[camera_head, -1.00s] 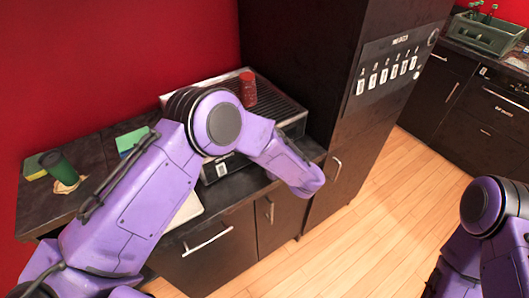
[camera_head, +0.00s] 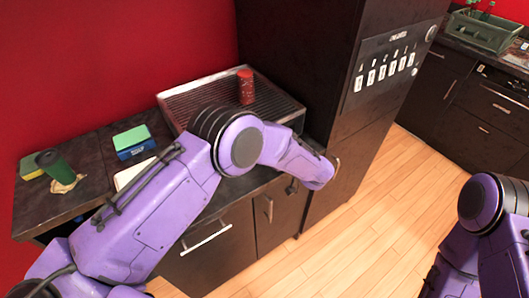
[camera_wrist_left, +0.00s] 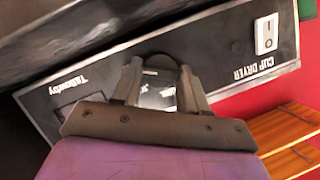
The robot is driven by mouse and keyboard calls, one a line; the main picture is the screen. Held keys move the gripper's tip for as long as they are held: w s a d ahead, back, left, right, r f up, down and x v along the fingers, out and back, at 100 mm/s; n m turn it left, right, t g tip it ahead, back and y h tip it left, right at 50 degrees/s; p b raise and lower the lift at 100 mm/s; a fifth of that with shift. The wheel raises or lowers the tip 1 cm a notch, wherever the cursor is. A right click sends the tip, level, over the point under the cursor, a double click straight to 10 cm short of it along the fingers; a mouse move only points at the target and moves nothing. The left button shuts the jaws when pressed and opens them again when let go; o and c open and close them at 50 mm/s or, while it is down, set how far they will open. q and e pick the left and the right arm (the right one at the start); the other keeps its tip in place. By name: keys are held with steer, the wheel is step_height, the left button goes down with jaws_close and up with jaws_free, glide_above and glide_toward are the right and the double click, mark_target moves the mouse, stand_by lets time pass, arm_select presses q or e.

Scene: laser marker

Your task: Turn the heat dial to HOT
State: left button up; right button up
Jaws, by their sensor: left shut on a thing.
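The cup dryer (camera_head: 180,98) stands on the counter with a ribbed metal top, and my left arm hides its front panel in the head view. In the left wrist view, the dark panel (camera_wrist_left: 222,50) reads CUP DRYER. My left gripper (camera_wrist_left: 160,72) is at this panel, shut on a part between its fingers that appears to be the heat dial (camera_wrist_left: 160,61). Only a dark rounded rim of it shows; its pointer and any HOT marking cannot be read. My right gripper is out of view.
A white rocker switch (camera_wrist_left: 266,32) is on the panel. A red cup (camera_head: 246,86) stands on the dryer. A green cup (camera_head: 54,165), sponges (camera_head: 133,142) and a cloth are on the counter (camera_head: 90,160). A tall dark cabinet (camera_head: 310,70) rises to the right.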

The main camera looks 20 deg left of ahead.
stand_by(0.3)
arm_select(q)
steer(key=o, duration=1)
steer(key=shift+o, duration=0.2)
steer(key=p+v, duration=0.2)
steer(key=v, duration=0.3)
steer(key=shift+d+r, duration=0.3)
steer(key=b+v, duration=0.1)
steer(key=v, duration=0.4)
steer(key=shift+f, duration=0.2)
steer(key=shift+s, duration=0.1)
